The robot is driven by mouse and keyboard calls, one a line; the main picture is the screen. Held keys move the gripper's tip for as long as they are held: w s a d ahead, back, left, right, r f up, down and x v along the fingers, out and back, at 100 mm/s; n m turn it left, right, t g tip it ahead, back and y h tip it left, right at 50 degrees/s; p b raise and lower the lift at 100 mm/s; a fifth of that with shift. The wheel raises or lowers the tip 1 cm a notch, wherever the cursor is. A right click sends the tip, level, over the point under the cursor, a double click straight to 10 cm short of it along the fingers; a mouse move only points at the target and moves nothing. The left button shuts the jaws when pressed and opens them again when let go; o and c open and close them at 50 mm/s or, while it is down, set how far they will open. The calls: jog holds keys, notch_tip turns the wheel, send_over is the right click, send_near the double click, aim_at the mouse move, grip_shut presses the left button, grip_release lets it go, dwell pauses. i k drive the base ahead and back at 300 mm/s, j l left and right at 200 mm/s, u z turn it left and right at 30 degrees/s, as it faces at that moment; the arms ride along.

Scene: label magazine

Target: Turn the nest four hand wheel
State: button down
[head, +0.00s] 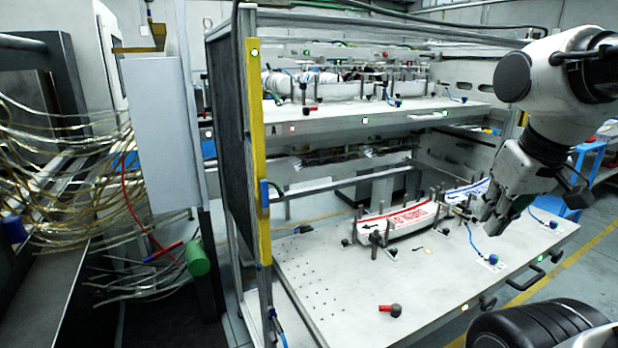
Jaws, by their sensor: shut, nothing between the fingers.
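My gripper (490,224) is at the right, pointing down and left over the lower table (450,285), beside the label stacks. Its fingers look closed and empty. A white label stack with red print (402,220) stands between upright posts on the lower table. A second stack with blue print (466,191) is behind it, partly hidden by posts and my gripper. Small dark knobs (375,240) show around the stacks. A black knob (488,303) also shows at the table's front edge. I cannot tell which one is the nest four hand wheel.
A red-handled black part (391,310) lies on the clear front of the lower table. An upper shelf (350,122) holds more fixtures above. A yellow post (252,140) stands at the left. Blue cables (471,238) curl near my gripper.

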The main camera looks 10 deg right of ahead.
aim_at(489, 303)
jog(key=z, duration=1.3)
